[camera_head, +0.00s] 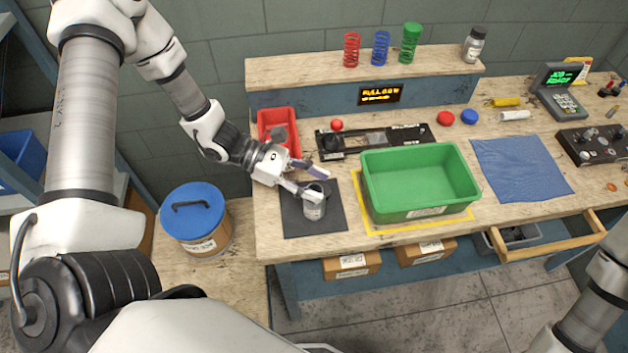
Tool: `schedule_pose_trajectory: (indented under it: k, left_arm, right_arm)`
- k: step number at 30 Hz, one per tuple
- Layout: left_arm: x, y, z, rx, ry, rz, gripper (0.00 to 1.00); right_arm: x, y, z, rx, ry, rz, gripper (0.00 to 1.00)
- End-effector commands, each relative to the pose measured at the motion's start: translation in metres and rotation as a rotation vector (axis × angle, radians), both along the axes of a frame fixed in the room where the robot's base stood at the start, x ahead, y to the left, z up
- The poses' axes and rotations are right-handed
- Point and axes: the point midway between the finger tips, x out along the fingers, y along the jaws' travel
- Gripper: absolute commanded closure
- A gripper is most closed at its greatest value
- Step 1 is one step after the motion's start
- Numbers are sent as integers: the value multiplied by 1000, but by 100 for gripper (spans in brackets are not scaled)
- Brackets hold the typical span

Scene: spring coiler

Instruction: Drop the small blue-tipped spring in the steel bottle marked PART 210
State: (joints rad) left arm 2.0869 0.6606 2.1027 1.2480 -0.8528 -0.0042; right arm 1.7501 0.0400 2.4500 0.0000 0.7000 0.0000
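A steel bottle or can (314,206) with a pale label stands upright on a dark mat (296,226) at the table's left; its lettering is too small to read. My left gripper (320,182) is at its top, with its two fingers spread apart, one near the rim and one above and behind it. I cannot tell whether the lower finger touches the bottle. I cannot make out a small blue-tipped spring; nothing clear shows between the fingers. My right arm shows at the lower right, but its gripper is out of view.
A green bin (418,208) stands on a yellow-edged sheet right of the mat. A red bin (271,119) is behind my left gripper. Red, blue and green springs (380,48) and a grey bottle (473,45) stand on the back shelf. A blue cloth (522,168) lies right.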

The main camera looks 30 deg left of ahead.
Motion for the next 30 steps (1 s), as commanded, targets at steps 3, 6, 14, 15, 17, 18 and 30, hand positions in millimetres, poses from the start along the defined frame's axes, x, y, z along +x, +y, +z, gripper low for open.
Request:
schedule_pose_trajectory:
  k: [3, 6, 14, 15, 17, 18, 30]
  left_arm:
    - [0, 0, 0, 0, 0, 0, 52]
    - [0, 0, 0, 0, 0, 0, 52]
    - [0, 0, 0, 0, 0, 0, 52]
    - [0, 0, 0, 0, 0, 0, 52]
    - [0, 0, 2, 0, 0, 0, 52]
    - [0, 0, 6, 0, 0, 0, 52]
    - [0, 0, 72, -1, -1, 1, 52]
  right_arm:
    - [0, 0, 0, 0, 0, 0, 21]
    - [0, 0, 0, 0, 0, 0, 21]
    - [0, 0, 0, 0, 0, 0, 21]
    - [0, 0, 0, 0, 0, 0, 21]
    - [0, 0, 2, 0, 0, 0, 21]
    - [0, 0, 4, 0, 0, 0, 21]
    - [0, 0, 52, 0, 0, 0, 21]
